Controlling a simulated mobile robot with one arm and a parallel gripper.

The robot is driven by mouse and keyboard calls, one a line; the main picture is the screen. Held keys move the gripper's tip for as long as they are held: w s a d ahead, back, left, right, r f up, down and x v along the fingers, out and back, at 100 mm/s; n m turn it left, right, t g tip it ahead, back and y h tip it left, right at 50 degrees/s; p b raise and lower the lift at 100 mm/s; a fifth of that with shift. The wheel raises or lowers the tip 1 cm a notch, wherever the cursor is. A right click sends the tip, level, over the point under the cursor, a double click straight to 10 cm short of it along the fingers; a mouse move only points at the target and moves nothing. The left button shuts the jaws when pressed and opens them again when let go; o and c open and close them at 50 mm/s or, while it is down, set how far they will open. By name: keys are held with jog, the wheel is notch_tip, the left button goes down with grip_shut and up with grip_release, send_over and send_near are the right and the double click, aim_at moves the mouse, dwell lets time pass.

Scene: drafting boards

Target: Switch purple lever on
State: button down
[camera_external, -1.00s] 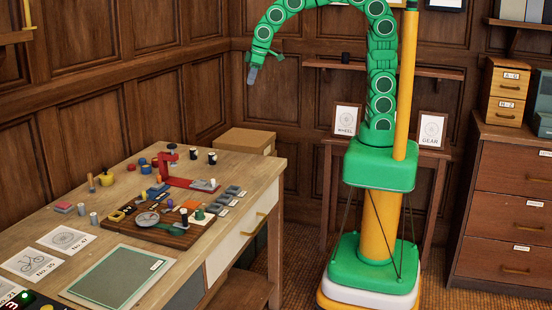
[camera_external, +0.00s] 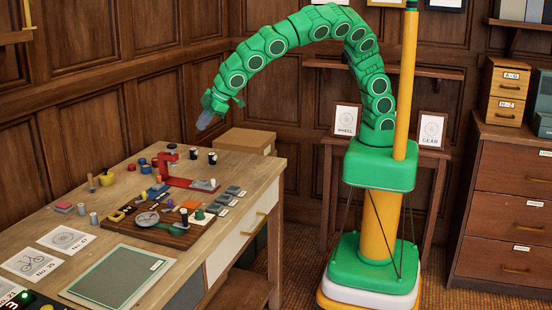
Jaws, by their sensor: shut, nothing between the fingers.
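My gripper (camera_external: 206,121) is shut and empty. It hangs at the end of my green arm, above the back right part of the wooden table (camera_external: 120,243), clear of the things on it. I cannot make out a purple lever in this view. A dark control panel (camera_external: 30,304) with a lit green light is cut off at the bottom left corner, so most of it is out of view.
A red stand (camera_external: 185,183) and a brown board (camera_external: 165,236) with several small parts are on the table. A green mat (camera_external: 115,275) and printed cards (camera_external: 30,264) lie nearer the front. A cardboard box (camera_external: 247,141) stands behind the table.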

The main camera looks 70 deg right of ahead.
jog(key=s+a+f+n+y, duration=0.1)
jog(key=s+a+f, duration=0.3)
jog(key=a, duration=0.5)
jog(key=s+a+f+n+y, duration=0.1)
jog(key=s+a+f+n, duration=0.2)
jog(key=s+a+f, duration=0.2)
jog(key=s+a, duration=0.3)
jog(key=a, duration=0.2)
jog(key=shift+n+g+y, duration=0.3)
jog(key=shift+y, duration=0.1)
jog(key=shift+f, duration=0.2)
jog(key=shift+x, duration=4.85)
jog(key=shift+w+d, duration=0.15)
jog(key=shift+w, duration=1.9)
